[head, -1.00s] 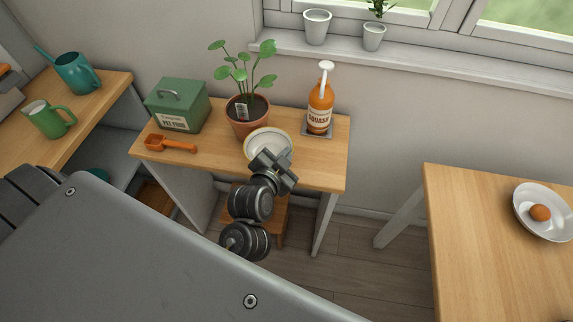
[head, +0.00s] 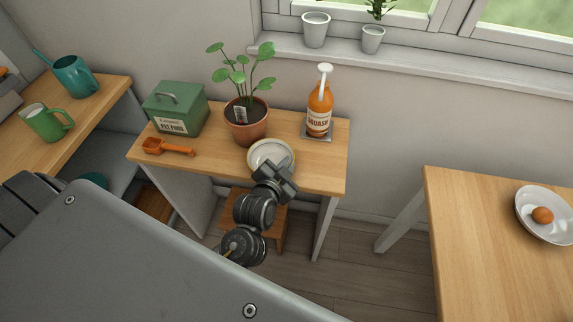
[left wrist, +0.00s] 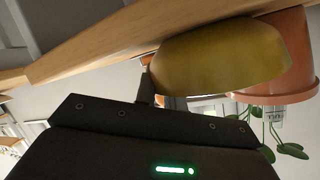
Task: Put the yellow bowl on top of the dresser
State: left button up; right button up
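The yellow bowl (head: 270,155) is at the front part of the small wooden table, before the potted plant; its pale inside shows in the head view. Its yellow outer side (left wrist: 222,58) fills the upper middle of the left wrist view, which is turned over. My left gripper (head: 272,171) is at the bowl's near rim. One dark finger (left wrist: 147,88) shows against the bowl; the other is hidden. The gripper appears shut on the rim. Whether the bowl touches the tabletop is unclear. My right gripper is out of view. I cannot pick out a dresser for certain.
The small table (head: 215,165) also holds a potted plant (head: 246,122), a squash bottle (head: 319,112), a green pet food box (head: 177,112) and an orange scoop (head: 168,148). A stool (head: 277,232) stands below.

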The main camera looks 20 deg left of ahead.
pick_arm(q)
jog(key=shift+o, duration=1.3)
jog(key=shift+r, duration=0.1)
jog(key=p+v, duration=0.1)
jog(key=v, duration=1.1)
